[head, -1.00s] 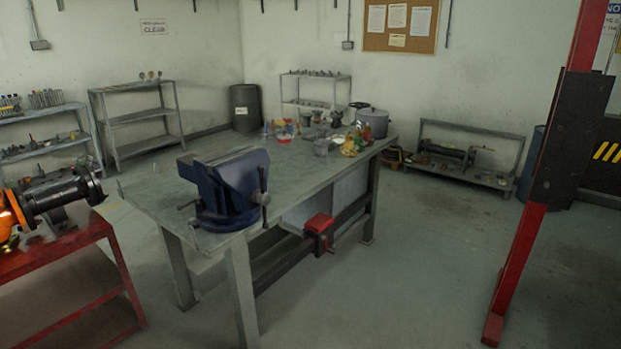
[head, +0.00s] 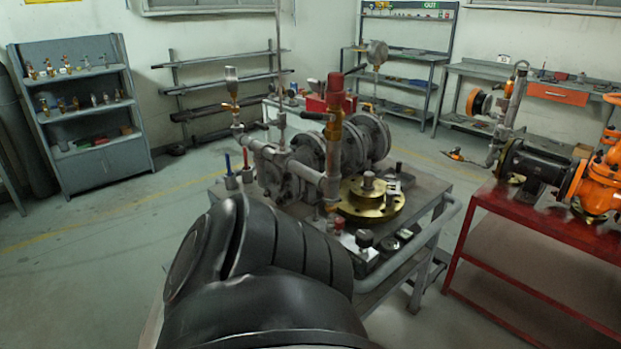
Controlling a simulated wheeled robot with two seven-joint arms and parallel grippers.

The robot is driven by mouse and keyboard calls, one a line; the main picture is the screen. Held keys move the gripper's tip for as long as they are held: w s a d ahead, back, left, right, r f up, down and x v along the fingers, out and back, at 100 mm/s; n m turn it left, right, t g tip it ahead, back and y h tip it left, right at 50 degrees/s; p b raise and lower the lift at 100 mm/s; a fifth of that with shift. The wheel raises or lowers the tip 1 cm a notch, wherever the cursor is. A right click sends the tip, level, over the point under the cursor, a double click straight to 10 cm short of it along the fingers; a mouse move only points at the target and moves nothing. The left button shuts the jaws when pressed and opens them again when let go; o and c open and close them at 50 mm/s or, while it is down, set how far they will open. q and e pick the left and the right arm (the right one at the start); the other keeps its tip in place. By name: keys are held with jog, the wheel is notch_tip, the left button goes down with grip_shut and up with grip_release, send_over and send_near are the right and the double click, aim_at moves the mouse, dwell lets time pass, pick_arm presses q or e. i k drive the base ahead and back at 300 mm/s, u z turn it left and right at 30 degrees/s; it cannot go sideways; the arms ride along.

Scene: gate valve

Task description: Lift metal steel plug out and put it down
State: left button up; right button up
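A large black arm link of mine fills the bottom middle and hides the cart's near left part. Neither gripper shows in the head view.
Grey valve and pipe work (head: 310,160) with a red-topped fitting (head: 335,92) stands left of and behind the flange. Small black items lie near the cart's front edge. A red bench (head: 520,222) with an orange valve (head: 598,180) stands right. Floor is clear at left.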

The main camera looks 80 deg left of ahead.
aim_at(367, 185)
jog(key=u, duration=0.75)
jog(key=i, duration=3.15)
jog(key=u, duration=1.75)
